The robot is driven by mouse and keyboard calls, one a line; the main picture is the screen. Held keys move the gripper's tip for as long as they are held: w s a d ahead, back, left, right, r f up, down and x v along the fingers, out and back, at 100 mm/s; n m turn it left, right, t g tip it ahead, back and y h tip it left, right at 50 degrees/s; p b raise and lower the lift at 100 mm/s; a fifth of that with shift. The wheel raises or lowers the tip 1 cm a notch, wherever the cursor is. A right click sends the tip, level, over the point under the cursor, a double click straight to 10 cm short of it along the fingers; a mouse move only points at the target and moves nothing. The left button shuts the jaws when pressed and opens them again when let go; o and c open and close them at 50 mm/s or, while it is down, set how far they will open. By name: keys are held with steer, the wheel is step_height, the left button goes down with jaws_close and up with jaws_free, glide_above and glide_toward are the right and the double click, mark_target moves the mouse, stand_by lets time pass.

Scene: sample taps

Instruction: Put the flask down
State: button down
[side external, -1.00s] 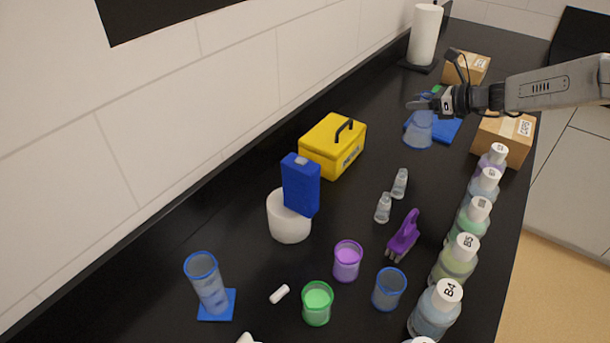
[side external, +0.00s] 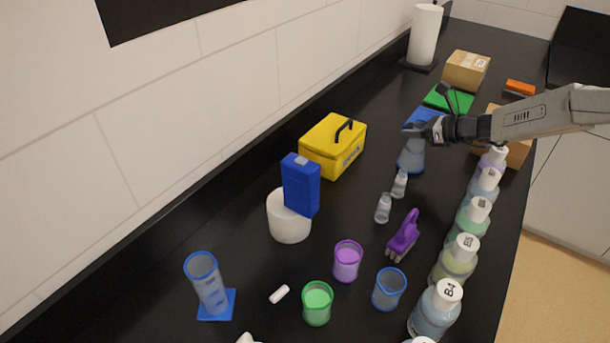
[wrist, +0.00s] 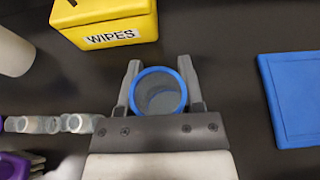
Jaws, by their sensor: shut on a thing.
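The flask (side external: 411,157) is a translucent blue conical vessel. In the side view it is upright under my gripper (side external: 414,131), to the right of the yellow box. In the wrist view its blue round rim (wrist: 158,70) sits between the two fingers of my gripper (wrist: 160,80), which is shut on its neck. I cannot tell whether its base touches the black bench. A blue mat (wrist: 295,98) lies to the right in the wrist view, with no flask on it; it also shows behind the flask in the side view (side external: 428,114).
A yellow wipes box (side external: 333,146) stands left of the flask. Capped bottles (side external: 457,258) line the bench's right edge, near a cardboard box (side external: 519,150). A green mat (side external: 449,99) lies behind the blue mat.

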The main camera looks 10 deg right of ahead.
steer(key=shift+f, duration=0.1)
steer(key=shift+c, duration=1.2)
jaws_free()
steer(key=v, duration=1.2)
